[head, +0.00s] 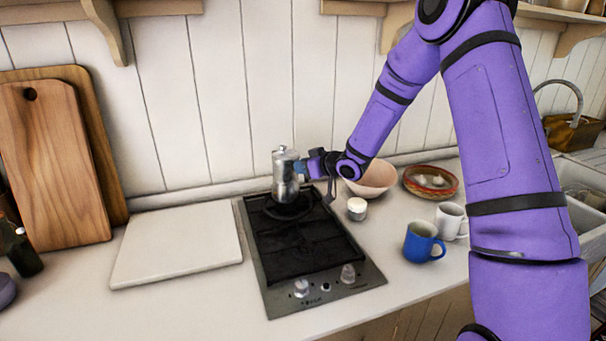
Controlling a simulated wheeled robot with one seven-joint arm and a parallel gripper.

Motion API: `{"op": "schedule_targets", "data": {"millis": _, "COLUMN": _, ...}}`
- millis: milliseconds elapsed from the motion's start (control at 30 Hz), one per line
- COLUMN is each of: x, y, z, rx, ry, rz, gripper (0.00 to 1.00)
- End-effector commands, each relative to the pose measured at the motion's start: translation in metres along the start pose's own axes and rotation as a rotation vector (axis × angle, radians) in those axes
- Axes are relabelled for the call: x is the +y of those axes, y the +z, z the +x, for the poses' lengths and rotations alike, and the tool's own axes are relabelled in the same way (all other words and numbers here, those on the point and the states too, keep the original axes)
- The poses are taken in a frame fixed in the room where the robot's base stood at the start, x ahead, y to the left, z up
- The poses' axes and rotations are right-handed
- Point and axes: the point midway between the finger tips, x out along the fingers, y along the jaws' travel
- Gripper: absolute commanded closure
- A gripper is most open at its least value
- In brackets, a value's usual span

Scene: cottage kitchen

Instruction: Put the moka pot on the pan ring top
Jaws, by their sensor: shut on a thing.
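The silver moka pot (286,177) stands upright at the rear burner of the black two-burner hob. My gripper (304,168) reaches in from the right and is shut on the pot's right side. The pot's base is at the rear pan ring (287,211); I cannot tell whether it touches the ring or hangs just above it. The fingertips are small and partly hidden against the pot. The front part of the hob (307,243) is bare.
A white board (178,244) lies left of the hob. A small white-lidded jar (356,208), a pink bowl (372,180), a blue mug (422,243), a white mug (450,219) and a red patterned bowl (431,182) stand to the right. Wooden boards (52,165) lean on the wall.

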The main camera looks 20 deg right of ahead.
Motion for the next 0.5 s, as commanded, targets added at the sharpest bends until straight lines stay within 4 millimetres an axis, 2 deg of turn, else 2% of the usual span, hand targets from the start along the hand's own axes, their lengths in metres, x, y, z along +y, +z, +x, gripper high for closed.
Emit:
{"op": "schedule_targets", "data": {"millis": 200, "x": 0.0, "y": 0.021, "z": 0.008, "rx": 0.001, "ry": -0.001, "rz": 0.001, "gripper": 1.0}}
{"op": "schedule_targets", "data": {"millis": 500, "x": 0.001, "y": 0.022, "z": 0.009, "rx": 0.003, "ry": -0.001, "rz": -0.001, "gripper": 1.0}}
